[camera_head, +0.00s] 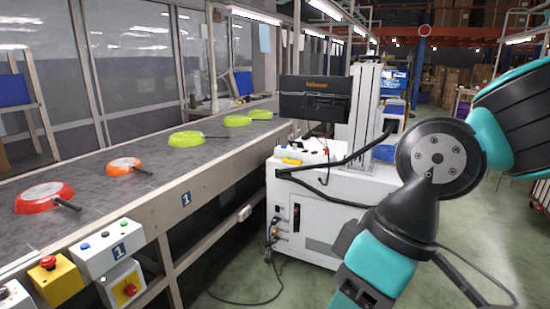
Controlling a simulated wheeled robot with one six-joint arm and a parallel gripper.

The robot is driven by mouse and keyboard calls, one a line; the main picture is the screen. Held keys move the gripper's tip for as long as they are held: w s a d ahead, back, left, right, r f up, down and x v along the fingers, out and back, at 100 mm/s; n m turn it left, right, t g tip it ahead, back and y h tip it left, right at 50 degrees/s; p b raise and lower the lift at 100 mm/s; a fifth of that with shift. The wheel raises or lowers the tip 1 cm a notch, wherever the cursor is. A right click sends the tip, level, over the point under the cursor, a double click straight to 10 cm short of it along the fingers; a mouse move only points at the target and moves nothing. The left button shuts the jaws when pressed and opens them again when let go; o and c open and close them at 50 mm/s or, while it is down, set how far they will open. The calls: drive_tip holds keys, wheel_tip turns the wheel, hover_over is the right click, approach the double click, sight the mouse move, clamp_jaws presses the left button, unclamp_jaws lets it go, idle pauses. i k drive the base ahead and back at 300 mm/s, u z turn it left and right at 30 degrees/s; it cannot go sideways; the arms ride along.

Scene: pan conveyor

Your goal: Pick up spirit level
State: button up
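I cannot make out a spirit level for certain. A small yellow item (291,161) lies on the top of the white cabinet (330,225), near its left front edge; it is too small to tell what it is. Small red and dark items lie beside it. My teal and black arm fills the right side of the view, but my gripper is outside the picture.
A conveyor (100,228) on the left carries a red pan (45,196), an orange pan (124,165) and several green pans. Control boxes (108,246) sit at its near edge. Cables hang around the cabinet. Green floor is open at right.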

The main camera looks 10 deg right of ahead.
sight(290, 160)
drive_tip(key=z, duration=0.05)
drive_tip(key=i, duration=3.3)
drive_tip(key=u, duration=0.35)
